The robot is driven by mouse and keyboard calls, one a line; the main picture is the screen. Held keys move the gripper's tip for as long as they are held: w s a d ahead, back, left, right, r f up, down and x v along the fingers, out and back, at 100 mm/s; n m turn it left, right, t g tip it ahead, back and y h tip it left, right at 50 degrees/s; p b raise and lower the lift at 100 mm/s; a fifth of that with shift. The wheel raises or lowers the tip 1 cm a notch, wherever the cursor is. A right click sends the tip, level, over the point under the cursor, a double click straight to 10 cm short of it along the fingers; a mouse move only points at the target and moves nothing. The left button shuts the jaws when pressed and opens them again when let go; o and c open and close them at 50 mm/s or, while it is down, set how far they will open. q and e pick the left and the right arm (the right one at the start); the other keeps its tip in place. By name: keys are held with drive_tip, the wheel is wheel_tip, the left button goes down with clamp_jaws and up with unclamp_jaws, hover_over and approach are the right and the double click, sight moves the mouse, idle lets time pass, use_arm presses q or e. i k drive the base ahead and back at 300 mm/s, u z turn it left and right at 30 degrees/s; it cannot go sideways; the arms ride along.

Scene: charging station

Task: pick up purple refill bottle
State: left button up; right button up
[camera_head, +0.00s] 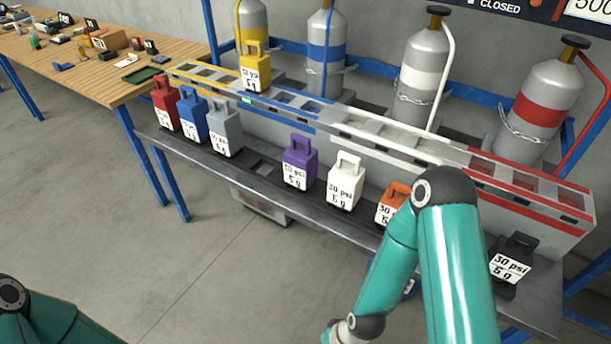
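The purple refill bottle (299,163) stands upright on the dark metal shelf (343,221), near its middle. Its white label reads 30 psi, 5 g, and it has a handle on top. A gap lies to its left, and a white bottle (345,182) stands to its right. My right arm reaches in at the lower right, in front of the shelf, and its gripper is cut off or hidden at the bottom edge. Only a link of my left arm shows at the lower left; its gripper is out of view. Neither arm touches the purple bottle.
Red (165,104), blue (193,116) and grey (224,129) bottles stand left, orange (392,205) and black (511,262) ones right. A yellow bottle (254,68) sits in the slotted rack (377,150) behind. Gas cylinders (425,70) stand at the back. A wooden table (95,82) is left.

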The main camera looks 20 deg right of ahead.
sight(300, 159)
drive_tip(key=u, duration=0.1)
drive_tip(key=i, duration=0.85)
drive_tip(key=z, duration=0.05)
